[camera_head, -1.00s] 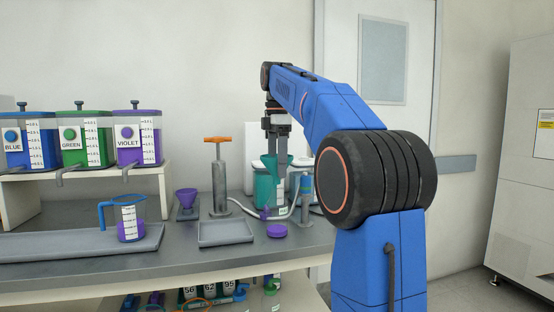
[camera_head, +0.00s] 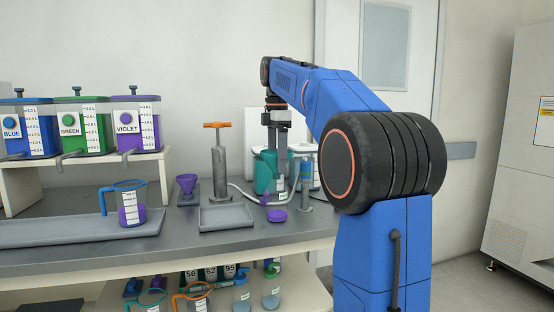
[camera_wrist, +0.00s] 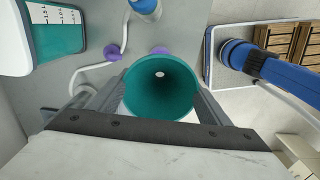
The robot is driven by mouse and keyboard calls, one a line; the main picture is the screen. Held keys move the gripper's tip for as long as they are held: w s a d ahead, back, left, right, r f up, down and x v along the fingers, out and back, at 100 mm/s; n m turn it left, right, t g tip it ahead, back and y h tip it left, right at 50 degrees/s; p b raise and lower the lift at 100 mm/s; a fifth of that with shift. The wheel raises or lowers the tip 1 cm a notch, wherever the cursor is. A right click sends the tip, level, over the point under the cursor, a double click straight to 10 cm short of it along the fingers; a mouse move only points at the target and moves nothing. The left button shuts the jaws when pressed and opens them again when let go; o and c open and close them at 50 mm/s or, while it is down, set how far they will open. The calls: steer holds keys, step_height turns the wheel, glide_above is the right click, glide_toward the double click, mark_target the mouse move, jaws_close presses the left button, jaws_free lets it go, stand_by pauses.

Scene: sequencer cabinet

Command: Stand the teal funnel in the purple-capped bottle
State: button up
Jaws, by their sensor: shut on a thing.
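My gripper (camera_wrist: 155,103) is shut on the teal funnel (camera_wrist: 165,85). In the wrist view I look down into its wide mouth, with a pale hole at the bottom. In the head view my gripper (camera_head: 278,148) is over the back right of the bench, in front of a teal canister, and the funnel's teal blends with it. I cannot make out the purple-capped bottle for certain. Pale material shows beneath the funnel in the wrist view, mostly hidden by it.
The teal canister (camera_head: 264,175) and a blue-topped cylinder (camera_head: 306,180) stand close to my gripper, with a white hose nearby. An orange-handled pump (camera_head: 218,165), a purple funnel (camera_head: 187,183) and an empty grey tray (camera_head: 226,216) are to the left.

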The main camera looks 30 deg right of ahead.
steer(key=o, duration=1.1)
steer(key=shift+r, duration=3.75)
